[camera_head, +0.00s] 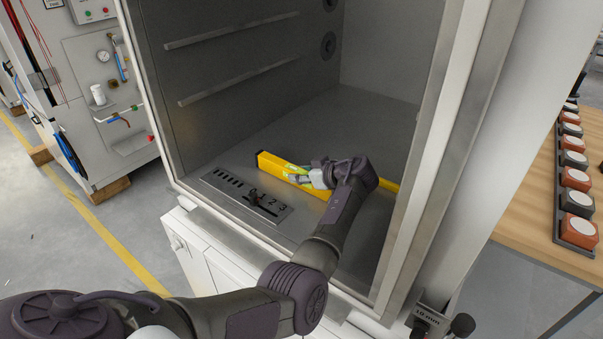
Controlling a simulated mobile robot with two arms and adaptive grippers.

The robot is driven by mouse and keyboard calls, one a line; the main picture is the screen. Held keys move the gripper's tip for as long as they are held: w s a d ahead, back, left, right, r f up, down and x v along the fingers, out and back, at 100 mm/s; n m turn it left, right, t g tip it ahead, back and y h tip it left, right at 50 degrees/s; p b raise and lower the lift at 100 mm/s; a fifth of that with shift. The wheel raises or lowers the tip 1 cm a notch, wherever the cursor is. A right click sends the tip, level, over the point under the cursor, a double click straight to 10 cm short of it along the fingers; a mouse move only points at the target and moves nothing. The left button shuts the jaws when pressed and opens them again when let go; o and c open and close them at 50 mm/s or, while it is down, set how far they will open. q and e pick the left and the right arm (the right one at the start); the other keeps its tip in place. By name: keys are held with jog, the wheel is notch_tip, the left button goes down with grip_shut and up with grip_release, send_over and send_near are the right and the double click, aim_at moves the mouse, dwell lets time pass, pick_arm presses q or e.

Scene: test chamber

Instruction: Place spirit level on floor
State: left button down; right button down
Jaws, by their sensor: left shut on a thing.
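A yellow spirit level (271,165) with a dark end lies low across the floor (366,115) of the grey test chamber in the head view. My left gripper (312,176) reaches into the chamber and is shut on the spirit level around its middle. My gripper and wrist hide part of the level; its right end shows beyond the wrist. I cannot tell whether its underside touches the chamber floor. My right gripper is not in view.
A slotted metal plate (246,194) with numbers lies at the chamber's front left. Rails (240,79) run along the left wall. The chamber's right door frame (433,135) stands close to my arm. The back of the chamber floor is clear.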

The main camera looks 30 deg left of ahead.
pick_arm(q)
jog(key=c, duration=0.7)
grip_release()
jog(key=shift+r, duration=0.1)
jog(key=shift+d, duration=0.4)
jog(key=b+v, duration=0.2)
jog(key=v, duration=0.5)
jog(key=shift+a, duration=0.1)
